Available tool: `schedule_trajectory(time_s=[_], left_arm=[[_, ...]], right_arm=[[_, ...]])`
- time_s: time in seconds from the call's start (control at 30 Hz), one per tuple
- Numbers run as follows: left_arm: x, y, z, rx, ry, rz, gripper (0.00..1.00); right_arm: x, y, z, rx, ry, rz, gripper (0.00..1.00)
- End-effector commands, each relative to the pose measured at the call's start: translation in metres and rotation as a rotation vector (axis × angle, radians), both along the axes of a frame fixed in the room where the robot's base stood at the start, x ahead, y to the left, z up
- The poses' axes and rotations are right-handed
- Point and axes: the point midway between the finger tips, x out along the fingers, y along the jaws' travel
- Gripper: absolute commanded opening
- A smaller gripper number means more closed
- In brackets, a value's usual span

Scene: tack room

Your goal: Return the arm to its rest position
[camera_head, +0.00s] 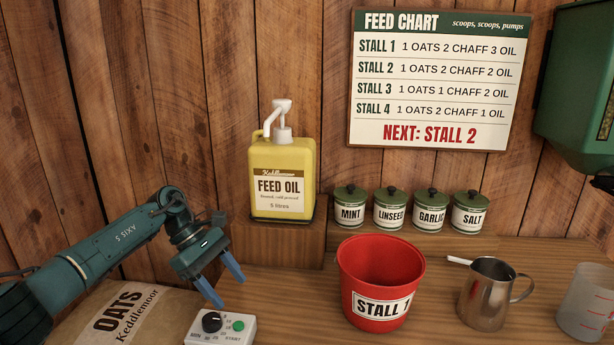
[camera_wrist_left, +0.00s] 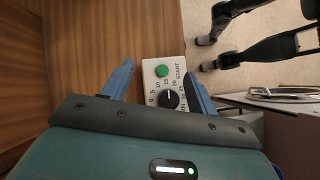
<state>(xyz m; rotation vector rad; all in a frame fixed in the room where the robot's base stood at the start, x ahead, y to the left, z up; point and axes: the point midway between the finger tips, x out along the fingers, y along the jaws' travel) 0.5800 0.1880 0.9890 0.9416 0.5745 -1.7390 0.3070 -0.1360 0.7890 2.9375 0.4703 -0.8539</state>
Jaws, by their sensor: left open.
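My left arm (camera_head: 107,240) comes in from the left in the head view. Its gripper (camera_head: 228,288) is open, with two blue fingers pointing down and to the right, and nothing between them. The fingers are just above and behind a white control box (camera_head: 220,333) with a black dial and a green button. In the left wrist view the open gripper (camera_wrist_left: 160,70) has the box (camera_wrist_left: 149,70) showing between and beyond its fingers. I cannot tell the exact gap to the box. My right gripper is not in view.
A red STALL 1 bucket (camera_head: 380,270) stands right of the gripper. A yellow feed oil jug (camera_head: 283,165) stands on a wooden block (camera_head: 275,245). A metal jug (camera_head: 487,295), clear measuring cup (camera_head: 588,305), several tins and an oats sack (camera_head: 120,312) share the bench.

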Motion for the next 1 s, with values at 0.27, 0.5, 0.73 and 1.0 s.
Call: schedule_trajectory(time_s=[0.27, 0.5, 0.73, 1.0], left_arm=[[-0.065, -0.166, -0.049, -0.628, 0.431, 0.424, 0.58], [-0.096, -0.198, -0.042, -1.082, 1.097, 0.950, 0.58], [-0.122, -0.148, -0.081, -1.387, 1.887, 1.490, 0.58], [-0.212, -0.072, -0.164, 1.027, -1.810, -1.321, 0.58]], right_arm=[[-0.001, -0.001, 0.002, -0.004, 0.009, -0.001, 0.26], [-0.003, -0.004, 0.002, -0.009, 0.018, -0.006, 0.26], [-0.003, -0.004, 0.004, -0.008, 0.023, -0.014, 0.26], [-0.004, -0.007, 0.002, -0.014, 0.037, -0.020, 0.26]])
